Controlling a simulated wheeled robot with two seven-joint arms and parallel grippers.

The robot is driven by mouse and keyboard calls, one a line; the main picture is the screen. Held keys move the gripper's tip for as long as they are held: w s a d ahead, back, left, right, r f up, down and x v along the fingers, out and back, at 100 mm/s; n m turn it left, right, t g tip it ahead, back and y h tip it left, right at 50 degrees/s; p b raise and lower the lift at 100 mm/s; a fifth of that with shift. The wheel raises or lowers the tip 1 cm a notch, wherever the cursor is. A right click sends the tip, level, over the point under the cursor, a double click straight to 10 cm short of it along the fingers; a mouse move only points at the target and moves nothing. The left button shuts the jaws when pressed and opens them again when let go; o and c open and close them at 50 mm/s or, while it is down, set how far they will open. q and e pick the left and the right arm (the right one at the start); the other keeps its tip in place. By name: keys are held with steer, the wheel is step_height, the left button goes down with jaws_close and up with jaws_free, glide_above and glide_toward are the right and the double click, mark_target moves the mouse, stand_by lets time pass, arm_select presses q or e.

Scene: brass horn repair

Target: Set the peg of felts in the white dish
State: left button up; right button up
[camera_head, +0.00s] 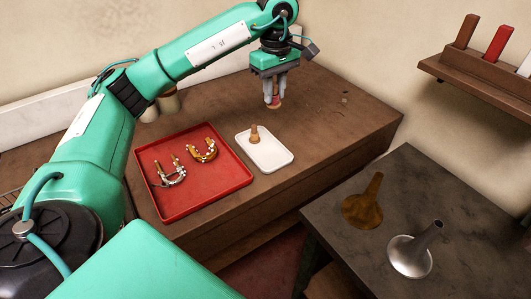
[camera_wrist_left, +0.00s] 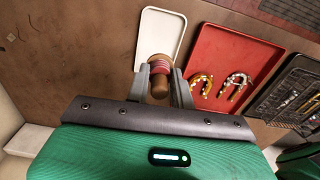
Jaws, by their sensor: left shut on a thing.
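My left gripper (camera_head: 274,98) is shut on the peg of felts (camera_head: 275,102), a small brown peg with reddish bands. In the left wrist view the peg (camera_wrist_left: 160,66) sits between the two fingers, its rounded brown end toward the camera. The gripper holds it over the brown bench, behind the white dish as the head view shows it. The white dish (camera_head: 272,158) is a shallow rounded rectangle; it also shows in the left wrist view (camera_wrist_left: 158,30), partly hidden behind the peg and fingers. A small tan peg-like piece (camera_head: 254,134) stands at the dish's back left. My right gripper is out of view.
Two small jars stand at the back left of the bench. A dark table (camera_head: 330,210) at right bears two horn-shaped pieces. The bench right of the dish is clear.

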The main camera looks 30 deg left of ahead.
arm_select(q)
steer(key=shift+w+a+r+n, duration=0.1)
steer(key=shift+a+r+n, duration=0.4)
steer(key=shift+a+n, duration=0.25)
steer(key=shift+f, duration=0.35)
step_height(320, 180, down, 14)
steer(key=p, duration=0.3)
steer(key=shift+f, duration=0.15)
steer(key=shift+a+f+p, duration=0.1)
steer(key=shift+f+p, duration=0.5)
steer(key=shift+f, duration=1.85)
steer(key=o, duration=1)
steer(key=shift+c, duration=0.2)
